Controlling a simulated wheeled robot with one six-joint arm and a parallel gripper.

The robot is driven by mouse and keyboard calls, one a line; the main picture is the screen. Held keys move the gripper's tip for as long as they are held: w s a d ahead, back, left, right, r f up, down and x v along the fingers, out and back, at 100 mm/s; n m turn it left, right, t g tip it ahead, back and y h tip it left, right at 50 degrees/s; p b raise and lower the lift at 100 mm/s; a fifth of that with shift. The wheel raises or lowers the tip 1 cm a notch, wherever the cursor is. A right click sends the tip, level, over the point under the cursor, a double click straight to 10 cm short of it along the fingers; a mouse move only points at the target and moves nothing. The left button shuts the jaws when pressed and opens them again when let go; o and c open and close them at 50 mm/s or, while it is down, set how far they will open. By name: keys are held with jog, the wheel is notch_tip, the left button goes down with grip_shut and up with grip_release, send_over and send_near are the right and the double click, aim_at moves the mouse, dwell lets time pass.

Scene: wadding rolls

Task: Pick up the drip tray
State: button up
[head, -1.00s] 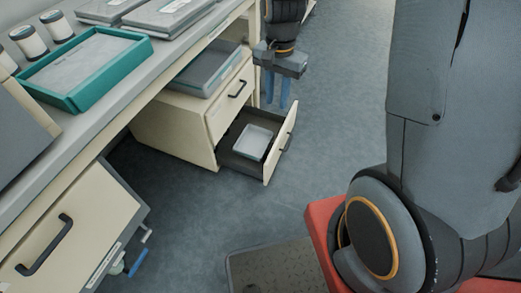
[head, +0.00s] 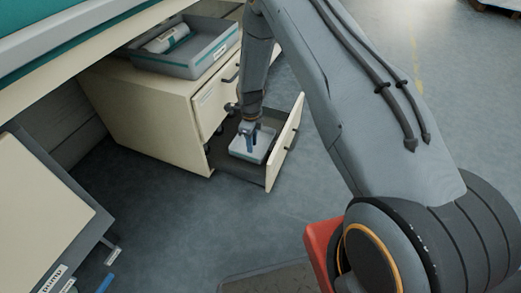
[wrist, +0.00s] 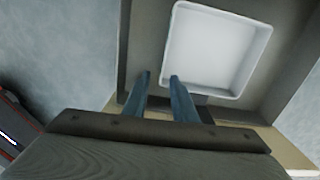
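The drip tray (head: 262,153) is a shallow, pale grey-white square tray lying in the open lower drawer (head: 284,146). In the wrist view the tray (wrist: 215,48) is empty, at the upper middle. My gripper (head: 251,137) points down over the drawer, and its blue fingers partly cover the tray in the head view. I cannot tell whether either touches the tray.
The cream drawer cabinet (head: 150,115) stands under the worktop. On it sits a grey bin (head: 188,50) with a wrapped roll inside. A second cream unit (head: 40,200) stands at lower left. The floor right of the drawer is clear.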

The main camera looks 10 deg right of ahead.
aim_at(253, 157)
jog(key=shift+w+d+f+b, duration=0.15)
jog(key=shift+f+b, duration=0.9)
jog(key=shift+f, duration=1.35)
jog(key=shift+w+f+b, duration=0.15)
jog(key=shift+f+b, duration=0.9)
jog(key=shift+f, duration=1.3)
jog(key=shift+r, duration=0.1)
grip_shut()
